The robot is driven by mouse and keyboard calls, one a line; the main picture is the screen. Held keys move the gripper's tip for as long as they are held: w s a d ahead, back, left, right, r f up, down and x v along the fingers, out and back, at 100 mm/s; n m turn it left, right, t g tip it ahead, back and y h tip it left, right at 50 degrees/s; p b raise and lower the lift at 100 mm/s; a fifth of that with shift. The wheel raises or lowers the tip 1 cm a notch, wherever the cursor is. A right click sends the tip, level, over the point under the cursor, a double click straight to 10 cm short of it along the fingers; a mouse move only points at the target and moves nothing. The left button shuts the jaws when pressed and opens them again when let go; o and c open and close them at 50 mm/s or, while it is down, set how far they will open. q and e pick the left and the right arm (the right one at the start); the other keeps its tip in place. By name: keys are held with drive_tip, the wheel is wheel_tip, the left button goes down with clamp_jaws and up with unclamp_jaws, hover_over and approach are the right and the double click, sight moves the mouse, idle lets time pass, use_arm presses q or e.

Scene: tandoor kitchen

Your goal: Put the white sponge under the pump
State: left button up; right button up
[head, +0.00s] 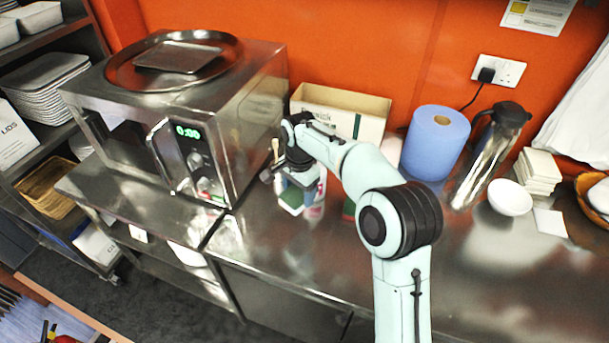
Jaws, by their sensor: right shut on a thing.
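My right gripper (284,186) is over the steel counter in front of the cardboard box, seen partly from behind its own wrist. It is shut on a small block with a green face and a pale edge, which looks like the white sponge (291,199). The sponge is just above or at the counter; I cannot tell if it touches. A pale bottle (316,193) stands right behind it, mostly hidden by my arm; I cannot make out a pump on it. My left gripper is not in view.
A microwave (190,155) with a round tray on top stands to the left. An open cardboard box (345,110), a blue paper roll (436,142), a steel jug (487,155) and a white bowl (509,198) stand along the back. The front steel counter (285,262) is clear.

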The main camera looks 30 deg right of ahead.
drive_tip(key=shift+w+d, duration=0.35)
drive_tip(key=shift+d, duration=0.1)
drive_tip(key=w+d+p, duration=0.1)
drive_tip(key=w+d, duration=0.1)
drive_tip(key=shift+d+r+p, duration=0.15)
drive_tip(key=shift+d+p, duration=0.2)
drive_tip(key=shift+p, duration=0.05)
drive_tip(key=shift+w+a+f, duration=0.1)
drive_tip(key=shift+w+f, duration=0.15)
drive_tip(key=shift+f, duration=0.15)
drive_tip(key=shift+s+f, duration=0.15)
drive_tip(key=shift+s, duration=0.35)
drive_tip(key=shift+w+f, duration=0.25)
drive_tip(key=shift+f, duration=0.2)
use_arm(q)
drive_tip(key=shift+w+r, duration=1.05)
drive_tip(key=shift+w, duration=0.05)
use_arm(e)
drive_tip(key=o, duration=1.1)
drive_tip(key=shift+r, duration=0.1)
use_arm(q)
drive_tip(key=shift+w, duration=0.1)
